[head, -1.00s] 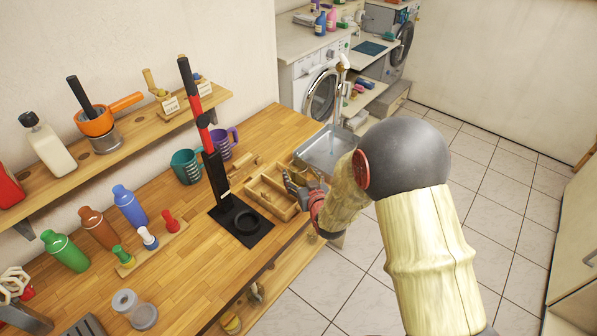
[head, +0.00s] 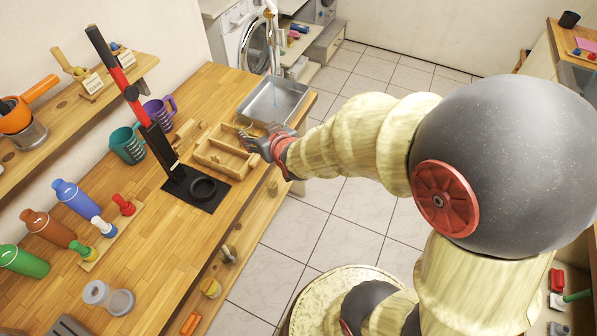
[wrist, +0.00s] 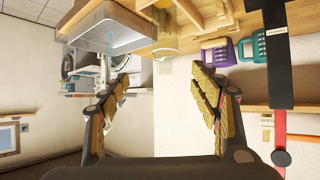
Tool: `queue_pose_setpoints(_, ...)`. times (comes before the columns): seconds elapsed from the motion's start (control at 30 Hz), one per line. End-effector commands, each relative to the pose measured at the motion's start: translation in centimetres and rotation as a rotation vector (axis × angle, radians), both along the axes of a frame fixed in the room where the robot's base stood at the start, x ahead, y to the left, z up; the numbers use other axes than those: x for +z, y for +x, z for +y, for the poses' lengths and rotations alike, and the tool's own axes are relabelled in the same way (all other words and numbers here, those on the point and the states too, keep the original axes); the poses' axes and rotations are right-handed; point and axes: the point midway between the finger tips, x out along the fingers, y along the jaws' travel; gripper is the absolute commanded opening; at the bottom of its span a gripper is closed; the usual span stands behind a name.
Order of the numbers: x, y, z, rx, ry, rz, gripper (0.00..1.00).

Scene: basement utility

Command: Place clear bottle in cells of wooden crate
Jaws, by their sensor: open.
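The wooden crate (head: 208,162), a low open box with dividers, sits on the counter beside the black stand. My gripper (head: 248,138) is by its far right corner, over or next to the rim. In the wrist view my gripper (wrist: 168,72) is open, with nothing between its fingers. Beyond them a see-through yellowish cylinder (wrist: 178,38) shows at the counter; it may be the clear bottle, but I cannot be sure. Another clear, round-ended container (head: 120,302) lies at the near part of the counter in the head view.
A metal basin (head: 262,105) lies just beyond my gripper. Teal (head: 127,146) and purple (head: 158,112) mugs and a tall black-red lever press (head: 150,140) stand left of the crate. Coloured bottles (head: 72,196) are nearer. Tiled floor is open to the right.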

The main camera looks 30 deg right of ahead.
Motion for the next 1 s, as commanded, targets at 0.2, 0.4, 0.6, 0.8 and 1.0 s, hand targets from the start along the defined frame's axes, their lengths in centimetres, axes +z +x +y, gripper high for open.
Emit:
queue_pose_setpoints(0.2,6.3,-7.0,0.0,-0.020,-0.003,0.186,0.63)
queue_pose_setpoints(0.4,10.0,-16.3,0.4,-0.027,0.007,0.364,0.63)
queue_pose_setpoints(0.6,11.6,-24.1,0.9,-0.022,0.015,0.495,0.63)
queue_pose_setpoints(0.8,11.9,-26.8,1.1,-0.018,0.019,0.545,0.63)
queue_pose_setpoints(1.0,11.9,-26.8,1.1,-0.018,0.019,0.547,0.63)
